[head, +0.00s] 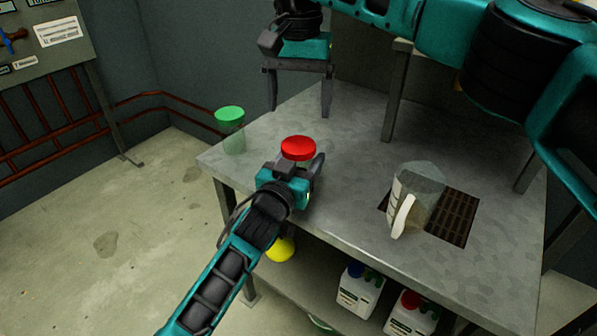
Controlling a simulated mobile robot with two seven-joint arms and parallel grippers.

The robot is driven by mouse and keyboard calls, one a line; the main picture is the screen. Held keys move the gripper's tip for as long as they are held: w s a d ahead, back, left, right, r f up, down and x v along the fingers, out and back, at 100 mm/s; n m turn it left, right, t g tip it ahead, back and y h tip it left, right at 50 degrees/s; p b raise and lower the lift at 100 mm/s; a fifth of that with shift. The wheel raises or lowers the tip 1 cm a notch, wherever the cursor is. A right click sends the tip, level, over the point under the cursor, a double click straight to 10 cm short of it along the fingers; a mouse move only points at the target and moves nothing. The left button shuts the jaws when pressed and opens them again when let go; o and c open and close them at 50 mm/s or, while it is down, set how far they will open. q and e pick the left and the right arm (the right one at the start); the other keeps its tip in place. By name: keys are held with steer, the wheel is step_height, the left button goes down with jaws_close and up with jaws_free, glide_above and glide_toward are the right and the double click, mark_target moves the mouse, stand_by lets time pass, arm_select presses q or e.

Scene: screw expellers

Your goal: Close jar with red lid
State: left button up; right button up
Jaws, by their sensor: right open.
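A red lid (298,148) shows just beyond my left gripper (298,166), near the left part of the grey table. Whatever is under the lid is mostly hidden by that gripper, so I cannot tell how the lid sits on a jar. The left gripper's dark fingers are close below and beside the lid. I cannot tell whether they grip anything. My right gripper (299,95) is open and empty, fingers pointing down, above and behind the red lid.
A clear jar with a green lid (230,114) stands at the table's (345,130) left corner. A yellow lid (280,249) shows below my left arm. A clear jug (418,188) stands by a dark grate (455,215). White bottles (360,290) stand on the lower shelf.

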mark_target(298, 144)
arm_select(q)
jaws_close()
arm_select(e)
steer(key=n, duration=0.4)
steer(key=shift+f, duration=4)
steer(key=shift+c, duration=0.2)
